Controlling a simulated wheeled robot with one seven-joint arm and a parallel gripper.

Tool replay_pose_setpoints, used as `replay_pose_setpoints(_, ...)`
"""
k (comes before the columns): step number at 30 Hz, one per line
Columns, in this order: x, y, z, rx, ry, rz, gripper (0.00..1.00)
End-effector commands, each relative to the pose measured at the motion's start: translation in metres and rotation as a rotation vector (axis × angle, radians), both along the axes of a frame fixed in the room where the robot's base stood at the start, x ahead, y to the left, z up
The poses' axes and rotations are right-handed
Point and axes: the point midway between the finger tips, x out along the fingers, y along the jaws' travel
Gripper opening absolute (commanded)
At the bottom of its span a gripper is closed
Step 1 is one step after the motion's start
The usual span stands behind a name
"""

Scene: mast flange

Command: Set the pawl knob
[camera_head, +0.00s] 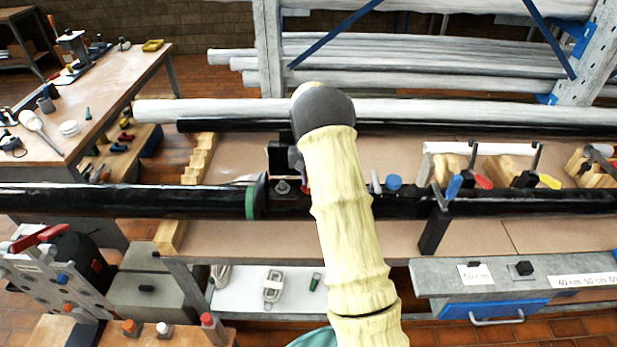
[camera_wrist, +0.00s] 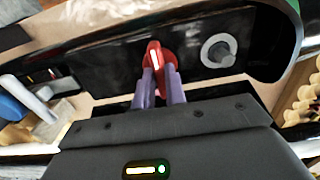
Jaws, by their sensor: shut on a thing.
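The pawl knob (camera_wrist: 155,57) is red with a white line on its face, and sits on a black plate (camera_wrist: 190,62) in the wrist view. The white line runs nearly upright in that picture. My gripper (camera_wrist: 159,74) has its two purple fingers at the lower part of the knob, one on each side, and is shut on it. The fingers hide part of the knob. In the head view my pale yellow arm covers most of this spot, and my gripper is hidden there.
A grey round bolt (camera_wrist: 219,51) is right of the knob on the plate. A black pipe with a green end ring (camera_head: 256,200) lies at the left. Blue-, red- and yellow-handled tools lie right of my arm, with a black upright post (camera_head: 433,232) there.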

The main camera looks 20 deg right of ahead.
Motion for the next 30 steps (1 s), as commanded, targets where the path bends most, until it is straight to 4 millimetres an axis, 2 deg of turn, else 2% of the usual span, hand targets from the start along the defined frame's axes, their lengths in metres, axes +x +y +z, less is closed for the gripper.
replay_pose_setpoints(14,0.0017,-0.0007,0.0023,-0.002,-0.007,-0.02,0.0)
replay_pose_setpoints(15,0.0017,-0.0007,0.0023,-0.002,-0.007,-0.02,0.21)
replay_pose_setpoints(17,0.0016,-0.0007,0.0022,-0.001,-0.006,-0.019,0.32)
replay_pose_setpoints(18,0.0014,-0.0006,0.0019,-0.001,-0.006,-0.019,0.35)
replay_pose_setpoints(26,0.0006,-0.0003,0.0012,-0.001,-0.003,-0.018,0.35)
replay_pose_setpoints(30,0.0011,-0.0002,0.0079,-0.001,-0.004,-0.017,0.35)
